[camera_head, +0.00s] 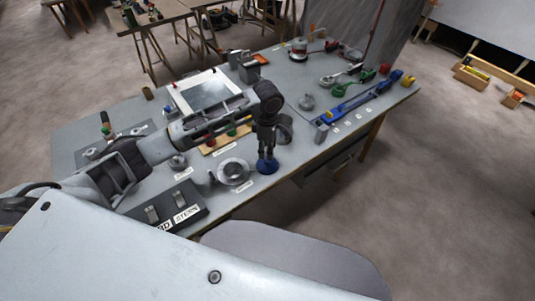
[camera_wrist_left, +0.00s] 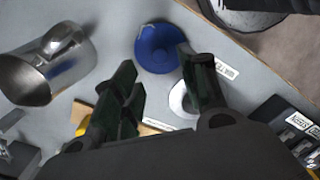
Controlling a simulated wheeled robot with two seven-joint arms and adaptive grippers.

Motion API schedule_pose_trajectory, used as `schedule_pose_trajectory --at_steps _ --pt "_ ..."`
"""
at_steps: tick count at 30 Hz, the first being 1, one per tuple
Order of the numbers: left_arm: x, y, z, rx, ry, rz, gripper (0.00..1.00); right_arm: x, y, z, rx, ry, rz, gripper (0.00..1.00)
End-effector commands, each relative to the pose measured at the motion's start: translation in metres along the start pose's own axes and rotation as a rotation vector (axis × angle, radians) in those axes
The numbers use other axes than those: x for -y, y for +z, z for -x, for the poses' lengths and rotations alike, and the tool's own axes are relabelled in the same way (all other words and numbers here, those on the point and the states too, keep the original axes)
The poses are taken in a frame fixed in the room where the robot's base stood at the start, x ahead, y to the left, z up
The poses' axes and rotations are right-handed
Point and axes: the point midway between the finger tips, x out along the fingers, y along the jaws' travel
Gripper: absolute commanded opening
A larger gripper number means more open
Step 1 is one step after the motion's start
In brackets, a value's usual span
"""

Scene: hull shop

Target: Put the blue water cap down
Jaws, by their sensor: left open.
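The blue water cap (camera_head: 267,167) is a round blue disc on the grey bench top, close to the bench's front edge. It also shows in the left wrist view (camera_wrist_left: 157,47), apart from the jaws and just beyond the fingertips. My left gripper (camera_head: 267,155) points down right over the cap. In the wrist view its two dark fingers (camera_wrist_left: 156,66) are spread with nothing between them, so it is open and empty. One fingertip overlaps the cap's edge in that view. My right gripper is not in view.
A metal mug (camera_wrist_left: 40,70) stands beside the cap. A round metal flange (camera_head: 233,172) lies left of the cap, near a dark switch box (camera_head: 168,211). A blue tool (camera_head: 362,100) and other parts lie at the right.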

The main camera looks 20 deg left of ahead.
Motion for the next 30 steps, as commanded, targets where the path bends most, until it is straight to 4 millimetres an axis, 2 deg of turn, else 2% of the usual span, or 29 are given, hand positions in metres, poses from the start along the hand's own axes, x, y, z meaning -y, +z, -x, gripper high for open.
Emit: schedule_pose_trajectory --at_steps 6,12,30 --pt "0.000 0.001 0.030 0.002 0.002 0.000 0.43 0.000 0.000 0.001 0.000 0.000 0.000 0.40" --pt "0.000 0.001 0.044 0.001 0.001 0.000 0.43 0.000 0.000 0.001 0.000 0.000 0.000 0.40" --pt "0.000 0.000 0.047 0.001 0.000 0.000 0.43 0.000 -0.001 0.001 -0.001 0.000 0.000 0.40"
